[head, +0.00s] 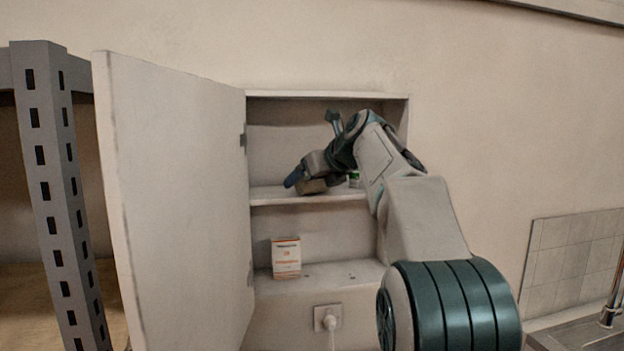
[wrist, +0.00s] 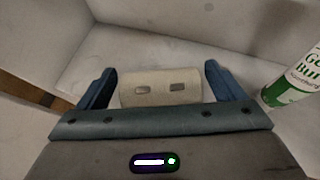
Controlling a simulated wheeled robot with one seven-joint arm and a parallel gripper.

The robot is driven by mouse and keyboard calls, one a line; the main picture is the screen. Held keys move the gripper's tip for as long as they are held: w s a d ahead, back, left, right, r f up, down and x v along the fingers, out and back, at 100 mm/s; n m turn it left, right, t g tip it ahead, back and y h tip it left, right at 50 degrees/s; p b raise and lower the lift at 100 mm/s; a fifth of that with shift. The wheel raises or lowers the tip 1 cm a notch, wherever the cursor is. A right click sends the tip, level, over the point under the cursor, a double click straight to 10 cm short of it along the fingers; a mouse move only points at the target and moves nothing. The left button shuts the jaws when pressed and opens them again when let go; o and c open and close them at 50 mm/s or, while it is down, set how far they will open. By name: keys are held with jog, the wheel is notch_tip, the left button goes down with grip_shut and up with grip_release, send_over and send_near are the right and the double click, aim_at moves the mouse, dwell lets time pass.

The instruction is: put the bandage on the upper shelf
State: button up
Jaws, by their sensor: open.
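The bandage (wrist: 161,88), a beige roll with two small metal clips, lies between my gripper's spread blue fingers in the wrist view, with a narrow gap at each side. It shows as a small tan shape (head: 313,186) in the head view, at the upper shelf (head: 275,195) of the open wall cabinet. My gripper (head: 301,178) is open and reaches into the upper compartment from the right. The bandage's underside is hidden, so its contact with the shelf cannot be seen directly.
A green and white bottle (wrist: 296,82) stands right of my gripper on the upper shelf. A white and orange box (head: 286,258) stands on the lower shelf. The cabinet door (head: 180,200) is swung open to the left, beside a grey metal rack (head: 55,190).

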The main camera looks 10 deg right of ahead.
jog(key=b+v, duration=0.1)
jog(key=v, duration=1.1)
jog(key=s+a+f+n+g+h, duration=0.2)
jog(key=s+f+n+g, duration=0.1)
jog(key=s+f+n, duration=1.2)
jog(key=s+a+f+n+g+h, duration=0.2)
jog(key=s+a+f+n+g, duration=0.1)
jog(key=s+f+n, duration=1.2)
notch_tip(320, 180, down, 8)
jog(key=shift+s+a+r+n, duration=0.1)
jog(key=shift+s+a+n, duration=0.2)
jog(key=shift+n, duration=0.5)
jog(key=shift+w, duration=0.1)
